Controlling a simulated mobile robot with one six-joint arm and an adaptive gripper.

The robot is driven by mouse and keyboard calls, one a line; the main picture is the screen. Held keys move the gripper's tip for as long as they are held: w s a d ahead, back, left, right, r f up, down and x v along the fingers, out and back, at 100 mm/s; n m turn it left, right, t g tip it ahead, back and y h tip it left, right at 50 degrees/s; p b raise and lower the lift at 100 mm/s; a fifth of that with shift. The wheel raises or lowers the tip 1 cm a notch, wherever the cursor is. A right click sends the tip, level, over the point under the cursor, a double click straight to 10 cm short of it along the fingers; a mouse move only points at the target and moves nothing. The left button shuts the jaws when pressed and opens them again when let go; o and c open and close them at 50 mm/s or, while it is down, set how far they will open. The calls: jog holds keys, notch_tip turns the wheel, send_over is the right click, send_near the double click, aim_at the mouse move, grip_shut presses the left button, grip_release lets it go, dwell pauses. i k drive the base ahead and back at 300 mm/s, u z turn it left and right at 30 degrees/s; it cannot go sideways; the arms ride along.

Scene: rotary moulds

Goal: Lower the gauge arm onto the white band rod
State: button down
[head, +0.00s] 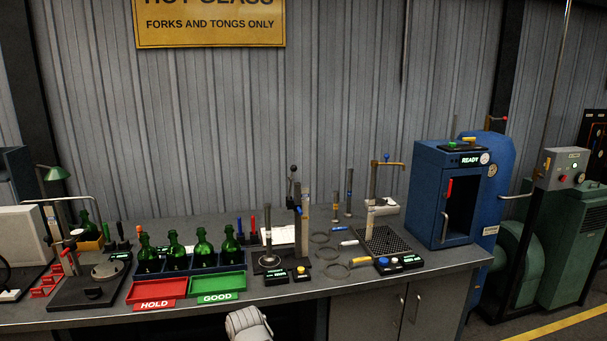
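A dark upright stand (299,232) with a pale column and a black-knobbed lever (292,173) stands at the middle of the bench. I cannot tell for sure which part is the gauge arm. Left of it, a thin grey rod (268,242) with a pale band stands upright on a round base; it may be the white band rod. Contact between rod and stand is too small to tell. Another upright rod (349,183) with blue bands stands farther right. A pale grey part of my arm shows at the bottom edge, in front of the bench. My gripper's fingers are not in view.
Green bottles (201,247) stand in a rack behind the red HOLD tray (158,290) and green GOOD tray (218,285). Metal rings (335,271) and a button box (400,263) lie right of the stand. A blue READY cabinet (454,195) stands at the right.

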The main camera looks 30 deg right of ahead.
aim_at(293, 169)
jog(key=k, duration=1.35)
jog(key=z, duration=0.5)
jog(key=i, duration=1.7)
jog(key=u, duration=0.5)
